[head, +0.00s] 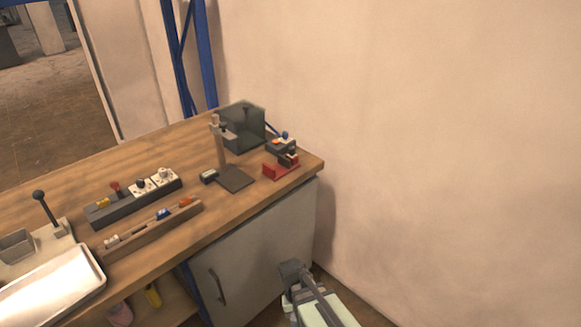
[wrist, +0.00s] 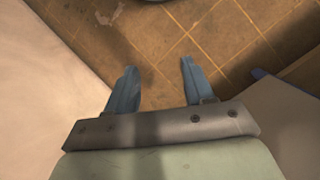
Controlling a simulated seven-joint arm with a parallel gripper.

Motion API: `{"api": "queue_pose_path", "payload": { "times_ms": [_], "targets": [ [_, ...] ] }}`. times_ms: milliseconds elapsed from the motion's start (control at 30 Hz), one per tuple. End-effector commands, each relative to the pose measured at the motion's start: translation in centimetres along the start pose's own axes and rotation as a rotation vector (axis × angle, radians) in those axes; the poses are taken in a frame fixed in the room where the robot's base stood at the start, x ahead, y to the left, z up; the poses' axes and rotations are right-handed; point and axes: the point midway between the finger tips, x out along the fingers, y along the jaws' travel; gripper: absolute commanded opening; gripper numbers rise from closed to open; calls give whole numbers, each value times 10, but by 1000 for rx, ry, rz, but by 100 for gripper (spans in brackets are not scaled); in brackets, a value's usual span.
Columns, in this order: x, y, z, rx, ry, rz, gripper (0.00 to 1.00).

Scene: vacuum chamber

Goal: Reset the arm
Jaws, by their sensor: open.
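My gripper (wrist: 155,80) shows in the wrist view with its two blue-grey fingers apart and nothing between them. It points down at the brown tiled floor (wrist: 200,40). In the head view part of my arm (head: 315,300) is at the lower middle, in front of the grey bench cabinet (head: 260,245) and below the bench top. The fingertips cannot be made out there. My gripper touches nothing that I can see.
The wooden bench (head: 150,150) holds a dark box (head: 243,125), a stand (head: 222,160), a red-based device (head: 280,168), a dark block with sockets (head: 135,200), a tool rack (head: 155,230) and a metal tray (head: 55,290). A bare wall (head: 420,130) is on the right.

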Motion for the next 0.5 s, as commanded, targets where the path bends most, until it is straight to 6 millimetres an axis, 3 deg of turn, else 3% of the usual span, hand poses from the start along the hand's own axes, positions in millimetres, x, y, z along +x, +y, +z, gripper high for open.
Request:
{"api": "queue_pose_path", "payload": {
  "times_ms": [100,500],
  "targets": [
    [36,17,13,12,-41,-21,52],
    [140,55,69,44,-154,-105,52]
  ]
}}
